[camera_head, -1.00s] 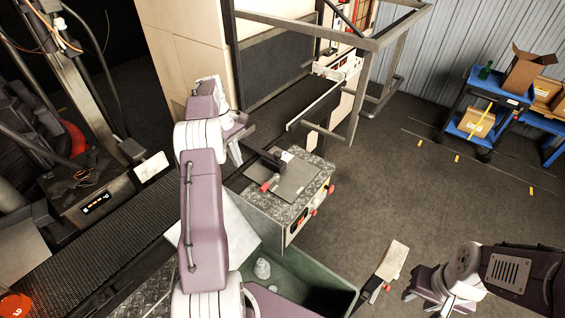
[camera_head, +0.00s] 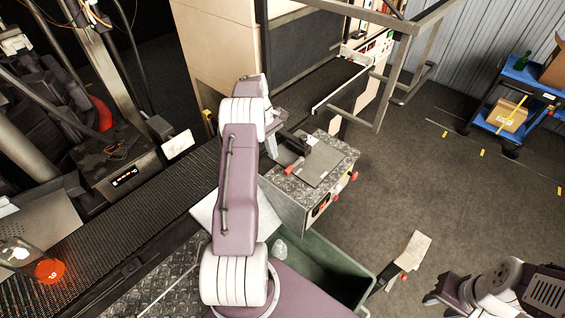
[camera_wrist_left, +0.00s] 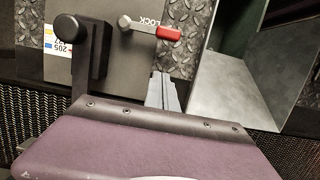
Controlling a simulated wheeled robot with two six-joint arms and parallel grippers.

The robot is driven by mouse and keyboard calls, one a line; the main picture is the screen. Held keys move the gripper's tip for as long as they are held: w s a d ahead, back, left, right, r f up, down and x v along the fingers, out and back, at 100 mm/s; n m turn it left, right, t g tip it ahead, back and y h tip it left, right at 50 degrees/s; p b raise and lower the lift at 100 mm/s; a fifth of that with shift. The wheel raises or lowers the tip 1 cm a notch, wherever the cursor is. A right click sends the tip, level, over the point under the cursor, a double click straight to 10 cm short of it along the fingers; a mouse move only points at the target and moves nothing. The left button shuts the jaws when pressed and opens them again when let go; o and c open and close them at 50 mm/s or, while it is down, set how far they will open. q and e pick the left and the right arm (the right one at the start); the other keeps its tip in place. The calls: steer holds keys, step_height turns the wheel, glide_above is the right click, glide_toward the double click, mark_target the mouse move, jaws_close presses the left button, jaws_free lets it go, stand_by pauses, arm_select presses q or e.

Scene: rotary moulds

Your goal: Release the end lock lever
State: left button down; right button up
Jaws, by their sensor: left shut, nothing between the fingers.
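The lock lever (camera_wrist_left: 155,30) has a red grip and a metal pivot, beside the word LOCK on a dark plate in the left wrist view. Its red grip (camera_head: 293,168) also shows in the head view, on the box top. My left gripper (camera_head: 271,148) is shut and empty, just left of and beyond the grip. In the left wrist view a grey finger of the left gripper (camera_wrist_left: 162,90) lies below the red grip, with a gap visible in the picture. My right gripper (camera_head: 432,298) is far off at lower right, its jaw opening unclear.
A black-knobbed arm (camera_wrist_left: 77,32) stands left of the lever. The box (camera_head: 345,160) has red buttons on its side. A green bin (camera_head: 340,260) stands below it. A conveyor belt (camera_head: 150,190) runs at left, and open floor (camera_head: 440,190) lies to the right.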

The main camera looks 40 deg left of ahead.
mark_target(294, 165)
arm_select(q)
steer(key=shift+x, duration=1)
steer(key=d+p, duration=0.1)
steer(key=d, duration=0.2)
steer(key=shift+s+d+f, duration=0.1)
steer(key=shift+s+d, duration=0.05)
steer(key=shift+d, duration=0.4)
steer(key=shift+f, duration=0.1)
steer(key=shift+a, duration=0.1)
